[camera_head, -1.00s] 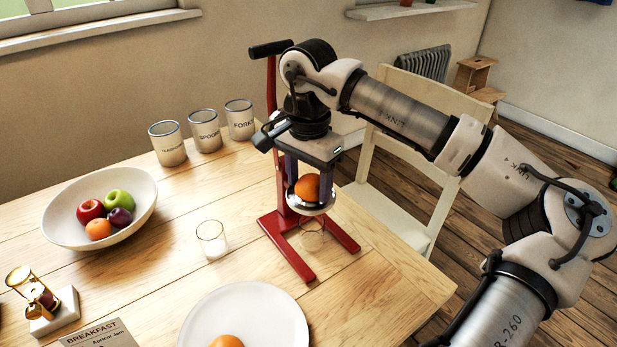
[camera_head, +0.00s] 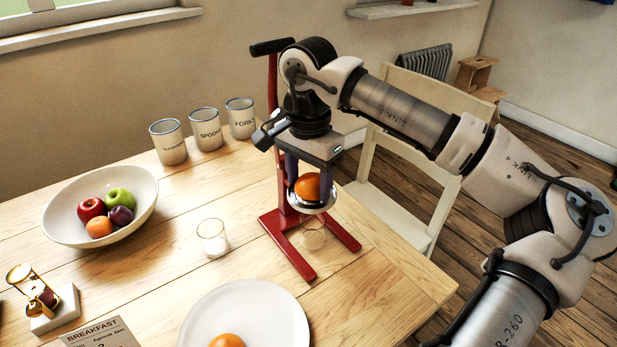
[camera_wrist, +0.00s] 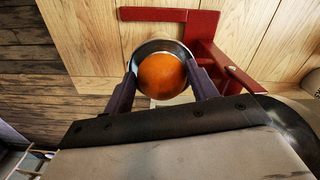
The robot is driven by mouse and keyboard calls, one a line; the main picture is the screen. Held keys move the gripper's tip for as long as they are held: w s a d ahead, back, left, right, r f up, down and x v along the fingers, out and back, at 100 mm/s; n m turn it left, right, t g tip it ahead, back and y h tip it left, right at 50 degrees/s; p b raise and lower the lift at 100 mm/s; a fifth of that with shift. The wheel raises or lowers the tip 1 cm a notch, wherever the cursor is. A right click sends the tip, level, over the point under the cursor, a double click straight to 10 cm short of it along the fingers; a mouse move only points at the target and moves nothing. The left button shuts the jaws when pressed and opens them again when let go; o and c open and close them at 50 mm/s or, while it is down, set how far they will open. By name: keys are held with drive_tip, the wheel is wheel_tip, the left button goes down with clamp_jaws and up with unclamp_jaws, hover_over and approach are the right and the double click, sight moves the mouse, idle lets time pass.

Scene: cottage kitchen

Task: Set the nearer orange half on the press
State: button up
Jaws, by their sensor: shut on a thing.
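My gripper (camera_head: 306,186) points down at the red press (camera_head: 287,230), shut on an orange half (camera_head: 309,184). The orange half is dome side up, at the press's metal cup (camera_head: 311,207); I cannot tell whether it rests fully on it. In the wrist view the orange half (camera_wrist: 162,75) sits within the cup's round rim (camera_wrist: 150,47), between my two fingers (camera_wrist: 162,90). Another orange half (camera_head: 227,341) lies on the white plate (camera_head: 262,300) at the front, cut off by the picture's lower edge.
A clear glass (camera_head: 313,234) stands under the cup and another glass (camera_head: 212,238) stands left of the press. A fruit bowl (camera_head: 62,225), labelled pots (camera_head: 206,130), an hourglass (camera_head: 38,298) and a breakfast card (camera_head: 100,334) are on the table. A chair (camera_head: 400,170) stands behind the table's right edge.

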sight(309, 180)
drive_tip(key=shift+f+b, duration=0.4)
drive_tip(key=shift+f, duration=0.1)
idle(0.3)
drive_tip(key=o, duration=0.4)
drive_tip(key=shift+r, duration=0.2)
wheel_tip(309, 180, up, 11)
drive_tip(key=p, duration=0.7)
drive_tip(key=shift+f+p, duration=0.1)
drive_tip(key=shift+p, duration=0.25)
